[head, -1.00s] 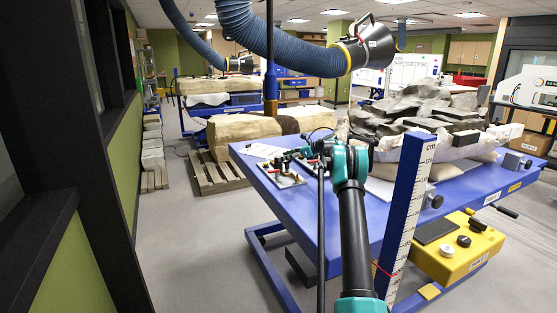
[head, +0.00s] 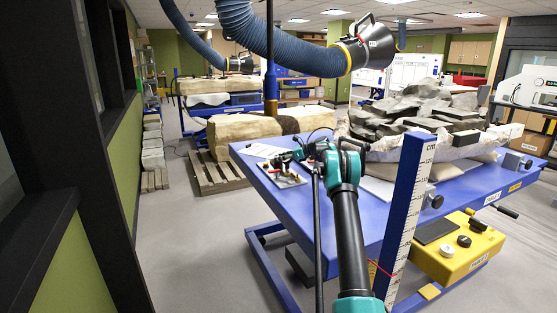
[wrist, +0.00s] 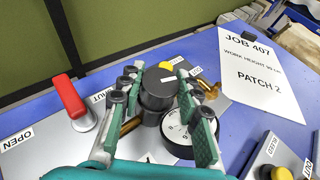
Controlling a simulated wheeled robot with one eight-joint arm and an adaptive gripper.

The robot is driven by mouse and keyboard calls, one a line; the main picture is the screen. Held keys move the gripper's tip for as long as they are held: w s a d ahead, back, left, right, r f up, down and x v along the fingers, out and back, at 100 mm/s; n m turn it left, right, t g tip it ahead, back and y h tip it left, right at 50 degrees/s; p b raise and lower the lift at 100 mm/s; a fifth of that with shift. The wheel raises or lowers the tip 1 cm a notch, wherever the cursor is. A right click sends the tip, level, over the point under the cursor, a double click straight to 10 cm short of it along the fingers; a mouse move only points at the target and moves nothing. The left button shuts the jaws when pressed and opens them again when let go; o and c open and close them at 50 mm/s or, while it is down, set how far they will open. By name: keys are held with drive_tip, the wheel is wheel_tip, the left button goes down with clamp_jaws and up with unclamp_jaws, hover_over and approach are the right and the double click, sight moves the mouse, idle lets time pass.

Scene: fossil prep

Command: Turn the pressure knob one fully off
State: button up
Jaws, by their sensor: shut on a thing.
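The black pressure knob (wrist: 158,86) stands on a grey panel between my gripper's two fingers in the wrist view. My gripper (wrist: 155,78) is shut on it, with a finger on each side. Which knob number this is cannot be read. A round white-faced gauge (wrist: 178,130) sits just below the knob, partly hidden by the right finger. In the head view my gripper (head: 291,159) is over the panel (head: 291,182) at the left part of the blue table; the knob is too small to tell there.
A red lever (wrist: 70,97) stands left of the fingers, between OPEN and SHUT labels. A brass fitting (wrist: 208,88) is close to the right finger. A paper sheet (wrist: 262,75) lies on the blue table (head: 280,208). A white ruler post (head: 408,200) stands right of my arm.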

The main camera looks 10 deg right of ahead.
drive_tip(key=shift+c, duration=1)
drive_tip(key=shift+w, duration=0.1)
drive_tip(key=shift+n+g+y, duration=0.3)
drive_tip(key=shift+n+g, duration=0.3)
drive_tip(key=o, duration=1.2)
drive_tip(key=shift+d, duration=0.15)
drive_tip(key=v, duration=1.2)
